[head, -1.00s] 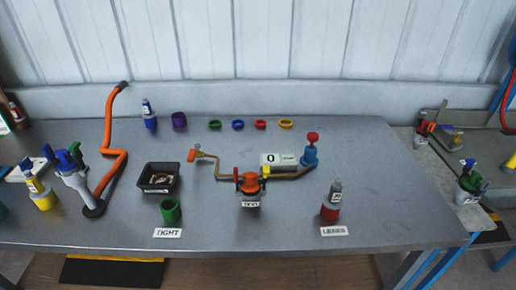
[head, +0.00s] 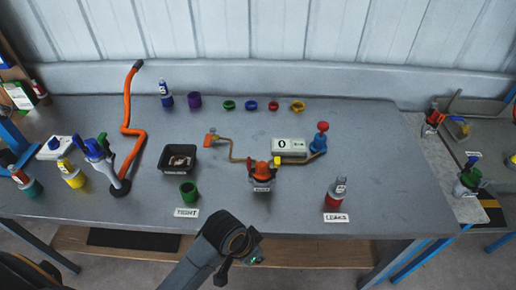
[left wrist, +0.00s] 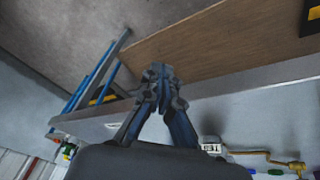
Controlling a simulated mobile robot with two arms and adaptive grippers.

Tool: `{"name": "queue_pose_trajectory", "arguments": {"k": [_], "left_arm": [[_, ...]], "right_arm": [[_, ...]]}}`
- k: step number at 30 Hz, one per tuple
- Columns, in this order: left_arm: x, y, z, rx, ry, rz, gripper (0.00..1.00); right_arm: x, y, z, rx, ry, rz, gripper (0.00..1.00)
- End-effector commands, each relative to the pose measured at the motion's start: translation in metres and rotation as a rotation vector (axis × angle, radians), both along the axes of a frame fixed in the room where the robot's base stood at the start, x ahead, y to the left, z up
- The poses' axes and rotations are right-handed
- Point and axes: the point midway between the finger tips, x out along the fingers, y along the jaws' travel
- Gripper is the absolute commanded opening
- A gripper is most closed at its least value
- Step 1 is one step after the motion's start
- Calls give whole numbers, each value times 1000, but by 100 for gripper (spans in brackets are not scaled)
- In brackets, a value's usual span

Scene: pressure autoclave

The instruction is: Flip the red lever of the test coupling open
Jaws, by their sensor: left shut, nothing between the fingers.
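The test coupling (head: 262,174) stands on the grey bench in the head view, an orange-red body with a label on its front. Red parts and a small yellow part show at its top; I cannot clearly make out the lever's position. My left gripper (head: 248,246) is in front of the bench's near edge, below the coupling in the picture and apart from it. In the left wrist view, its fingers (left wrist: 160,84) are together and hold nothing. The coupling cannot be made out in that view. My right gripper is not in view.
A brass pipe (head: 232,156) runs behind the coupling to a blue fitting (head: 319,143) with a red knob. A black tray (head: 179,159), green cup (head: 188,191) and red-based bottle (head: 336,193) stand nearby. The bench (head: 300,215) is clear between the coupling and the bottle.

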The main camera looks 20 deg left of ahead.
Motion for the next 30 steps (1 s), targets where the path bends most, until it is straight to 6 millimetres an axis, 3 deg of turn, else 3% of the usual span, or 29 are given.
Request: {"name": "queue_pose_trajectory", "arguments": {"k": [1, 6, 14, 23, 30], "left_arm": [[12, -10, 12, 1, -7, -60, 0], [42, -39, 32, 23, 7, -267, 0], [91, -54, 57, 128, 52, -532, 0], [157, -29, 100, 301, 136, -714, 0], [206, 11, 156, 429, 213, -756, 0]], "right_arm": [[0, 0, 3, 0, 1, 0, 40], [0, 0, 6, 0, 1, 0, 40], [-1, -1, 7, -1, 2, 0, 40], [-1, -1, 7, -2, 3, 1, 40], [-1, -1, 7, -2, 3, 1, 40]]}}
